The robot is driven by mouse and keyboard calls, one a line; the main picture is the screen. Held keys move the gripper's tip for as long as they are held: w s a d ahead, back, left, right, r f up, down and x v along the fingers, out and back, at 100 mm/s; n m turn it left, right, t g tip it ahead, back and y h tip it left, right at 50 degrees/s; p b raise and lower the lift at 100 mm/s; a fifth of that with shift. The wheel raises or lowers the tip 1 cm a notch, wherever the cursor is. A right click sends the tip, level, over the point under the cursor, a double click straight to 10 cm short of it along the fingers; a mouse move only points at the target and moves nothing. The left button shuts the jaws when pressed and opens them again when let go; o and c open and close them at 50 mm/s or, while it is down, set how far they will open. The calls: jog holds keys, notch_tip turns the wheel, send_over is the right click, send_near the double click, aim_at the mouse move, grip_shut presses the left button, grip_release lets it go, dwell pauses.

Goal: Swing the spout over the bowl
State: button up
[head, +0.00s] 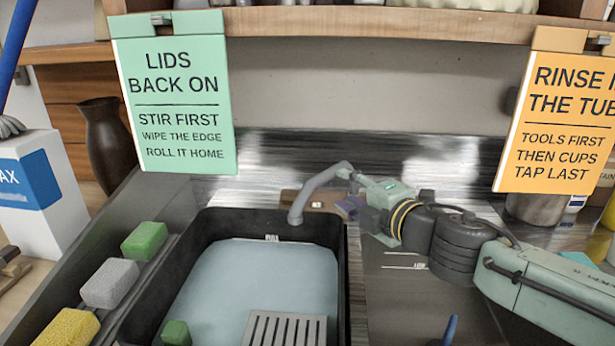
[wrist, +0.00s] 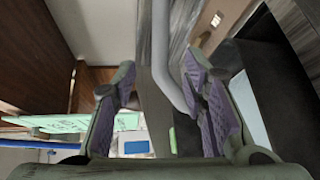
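The grey curved spout (head: 312,190) rises at the back of the sink in the head view, its tip pointing down over the back right corner of a black tub (head: 193,240) of pale blue liquid. My gripper (head: 346,190) is at the spout's upper right end. In the wrist view the spout (wrist: 162,50) passes between the purple-padded fingers of my gripper (wrist: 158,78), closer to the right finger. The fingers stand well apart. Contact with the right pad is unclear.
Green, grey and yellow sponges (head: 110,283) line the ledge left of the tub. A grey grate (head: 285,329) lies at the tub's front. A green sign (head: 175,100) and an orange sign (head: 560,120) hang behind. A metal pot (head: 537,208) stands at the back right.

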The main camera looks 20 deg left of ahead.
aim_at(327, 179)
jog(key=p+x, duration=0.1)
jog(key=x, duration=0.9)
jog(key=shift+w+f+p, duration=0.15)
jog(key=shift+p, duration=0.25)
jog(key=shift+c, duration=0.5)
grip_shut()
